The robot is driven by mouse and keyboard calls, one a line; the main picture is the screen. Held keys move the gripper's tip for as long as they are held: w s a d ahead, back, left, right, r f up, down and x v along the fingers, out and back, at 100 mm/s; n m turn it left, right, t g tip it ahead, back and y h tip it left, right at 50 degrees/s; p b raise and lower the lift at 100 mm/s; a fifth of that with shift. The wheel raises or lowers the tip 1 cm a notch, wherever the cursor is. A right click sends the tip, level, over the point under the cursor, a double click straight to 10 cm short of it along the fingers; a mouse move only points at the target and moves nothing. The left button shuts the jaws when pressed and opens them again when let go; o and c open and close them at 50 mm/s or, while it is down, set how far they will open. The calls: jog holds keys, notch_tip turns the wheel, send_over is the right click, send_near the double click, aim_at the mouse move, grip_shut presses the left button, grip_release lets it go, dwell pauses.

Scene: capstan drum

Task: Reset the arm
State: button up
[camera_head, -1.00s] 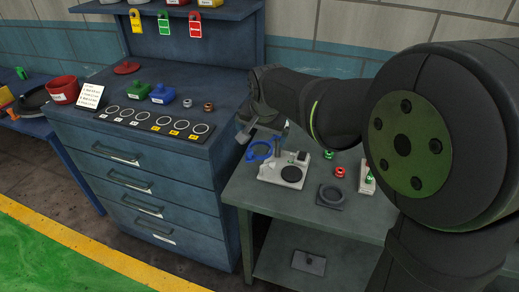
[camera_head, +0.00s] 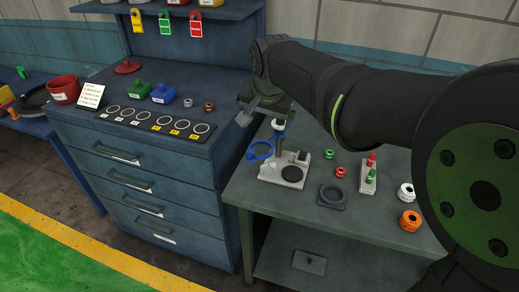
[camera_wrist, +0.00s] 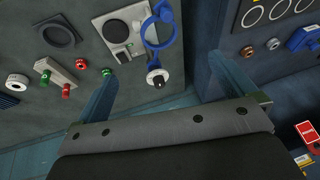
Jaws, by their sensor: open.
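My gripper (camera_head: 250,113) is open and empty, raised above the left end of the grey-green workbench (camera_head: 240,188). In the wrist view its two fingers (camera_wrist: 164,66) stand wide apart with nothing between them. A white fixture (camera_head: 270,171) with a round black pad and an upright post (camera_head: 279,132) stands on the bench below and right of the gripper. A blue ring-shaped part (camera_head: 260,150) is beside the post. In the wrist view the post's top (camera_wrist: 157,77) shows between the fingers, apart from both.
A blue drawer cabinet (camera_head: 140,185) stands left of the bench, with a marked ring strip (camera_head: 155,121) and green and blue blocks on top. The bench also holds a dark square part (camera_head: 332,196), small red and green parts, a white spool (camera_head: 405,191) and an orange spool (camera_head: 410,221).

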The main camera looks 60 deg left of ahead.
jog(key=shift+v, duration=1.5)
